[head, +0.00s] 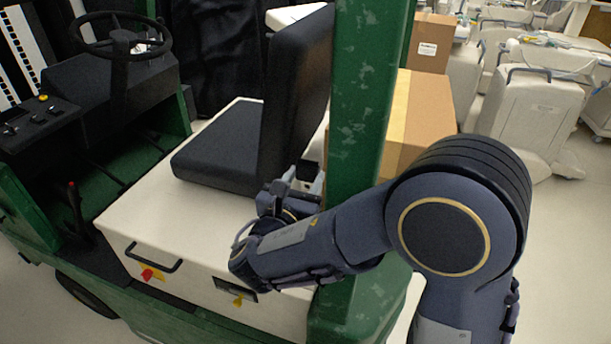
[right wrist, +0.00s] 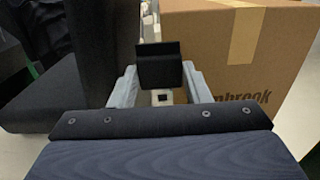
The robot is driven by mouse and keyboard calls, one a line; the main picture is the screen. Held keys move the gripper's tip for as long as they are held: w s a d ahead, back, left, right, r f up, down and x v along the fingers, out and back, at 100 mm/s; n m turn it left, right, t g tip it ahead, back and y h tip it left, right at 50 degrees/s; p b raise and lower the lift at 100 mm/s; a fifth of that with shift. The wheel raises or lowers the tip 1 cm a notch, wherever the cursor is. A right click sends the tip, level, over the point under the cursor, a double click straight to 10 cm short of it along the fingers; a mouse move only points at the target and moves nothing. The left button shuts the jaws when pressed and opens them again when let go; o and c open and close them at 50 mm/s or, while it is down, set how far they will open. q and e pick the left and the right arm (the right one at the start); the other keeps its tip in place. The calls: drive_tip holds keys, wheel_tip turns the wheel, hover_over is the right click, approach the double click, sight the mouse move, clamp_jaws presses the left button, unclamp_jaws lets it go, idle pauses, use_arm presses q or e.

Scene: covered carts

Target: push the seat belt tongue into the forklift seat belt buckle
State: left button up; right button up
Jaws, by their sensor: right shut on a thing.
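My right gripper (head: 300,187) is beside the rear of the black forklift seat (head: 222,145), close to its backrest. In the right wrist view its two pale fingers (right wrist: 160,88) are shut on a black block (right wrist: 160,62), which I take to be the seat belt tongue's grip. A small pale piece with a dark square (right wrist: 162,97) shows below the block, between the fingers; it looks like the metal plate. A thin pale strip (right wrist: 148,20) shows above the block. I cannot make out the buckle in either view. My left gripper is not in view.
A green post (head: 358,100) stands just right of the gripper. Behind it are cardboard boxes (head: 428,110), one large in the right wrist view (right wrist: 250,50). The cream seat base (head: 140,215) has a black handle (head: 152,262). The steering wheel (head: 120,35) is far left.

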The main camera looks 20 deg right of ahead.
drive_tip(key=shift+f, duration=0.1)
drive_tip(key=shift+f+b, duration=2.35)
drive_tip(key=shift+f, duration=0.5)
drive_tip(key=shift+f+b, duration=1.5)
drive_tip(key=shift+f, duration=0.5)
drive_tip(key=o, duration=1.1)
drive_tip(key=b+v, duration=0.1)
drive_tip(key=v, duration=0.6)
drive_tip(key=shift+s+a, duration=0.25)
drive_tip(key=shift+s, duration=0.1)
